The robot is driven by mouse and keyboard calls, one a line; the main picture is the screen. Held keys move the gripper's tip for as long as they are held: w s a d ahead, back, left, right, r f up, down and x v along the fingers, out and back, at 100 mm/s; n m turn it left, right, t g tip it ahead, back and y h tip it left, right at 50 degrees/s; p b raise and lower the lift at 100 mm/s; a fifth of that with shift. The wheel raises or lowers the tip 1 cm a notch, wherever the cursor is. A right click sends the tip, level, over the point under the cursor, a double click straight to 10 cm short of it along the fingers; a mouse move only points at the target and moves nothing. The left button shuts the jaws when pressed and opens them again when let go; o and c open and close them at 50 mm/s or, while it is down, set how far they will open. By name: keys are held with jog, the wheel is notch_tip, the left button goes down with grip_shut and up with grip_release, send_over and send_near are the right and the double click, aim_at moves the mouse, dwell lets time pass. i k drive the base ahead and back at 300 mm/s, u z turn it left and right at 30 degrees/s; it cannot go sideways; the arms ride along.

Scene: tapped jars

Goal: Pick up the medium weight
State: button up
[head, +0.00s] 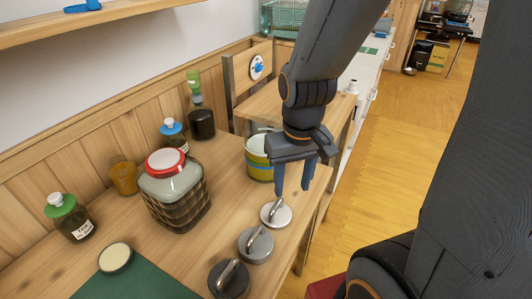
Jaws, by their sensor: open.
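Three round weights with arched handles stand in a row near the table's right edge. The far one is light silver (284,217), the middle one mid-grey (256,249), the near one dark grey (227,287). They look close in size; which is the medium one is not marked, though the mid-grey one is between the others in place and shade. My gripper (294,188) points down with its blue fingers apart and nothing between them. It appears just above and slightly right of the light silver weight's handle; the exact height is hard to tell.
A large red-lidded jar (176,201) stands left of the weights. A striped tin (258,166) stands behind my gripper. Several bottles and an amber jar (124,177) line the wall. A green mat (135,284) and a round lid (115,258) lie at front left.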

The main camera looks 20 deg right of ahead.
aim_at(255, 245)
jog(key=z, duration=0.45)
jog(key=k, duration=0.5)
jog(key=z, duration=0.3)
